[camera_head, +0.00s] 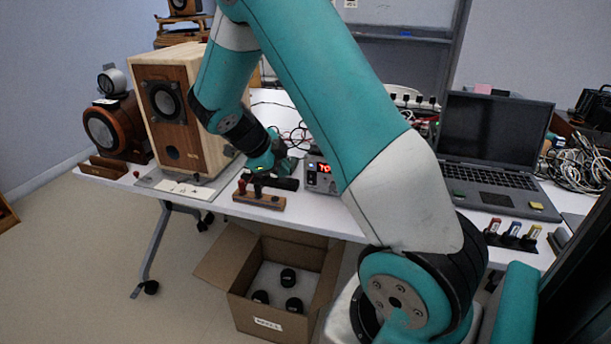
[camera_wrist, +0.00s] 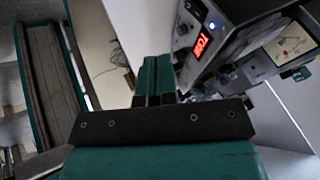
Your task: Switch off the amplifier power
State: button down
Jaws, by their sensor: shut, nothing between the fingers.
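A grey metal box with a red lit display (camera_head: 320,174), which looks like the amplifier, stands on the white table just right of my gripper (camera_head: 281,168). In the wrist view the box (camera_wrist: 240,28) is at the upper right, tilted in the picture, with a blue-white lit round button (camera_wrist: 212,25) beside the red display. My gripper (camera_wrist: 154,64) is shut and empty, its teal fingers side by side. The fingers appear apart from the box, left of its front. My arm hides part of the box in the head view.
A wooden speaker (camera_head: 165,105) stands left. A wooden block with knobs (camera_head: 258,199) lies near the table's front edge. A laptop (camera_head: 490,150) and batteries (camera_head: 512,233) are right. An open carton (camera_head: 235,262) is on the floor. A meter (camera_wrist: 290,43) shows beyond the box.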

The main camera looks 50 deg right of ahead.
aim_at(311, 178)
jog(key=shift+s+d, duration=0.1)
jog(key=shift+d, duration=0.15)
jog(key=x, duration=1)
jog(key=shift+a+f+p, duration=0.1)
jog(key=shift+f+p, duration=0.05)
jog(key=shift+p, duration=0.2)
jog(key=shift+w+d+f+p, duration=0.15)
jog(key=shift+w+d, duration=0.25)
jog(key=shift+d, duration=0.5)
jog(key=shift+w+d+p, duration=0.25)
jog(key=shift+w+d, duration=0.15)
jog(key=shift+d, duration=0.5)
jog(key=shift+f, duration=0.1)
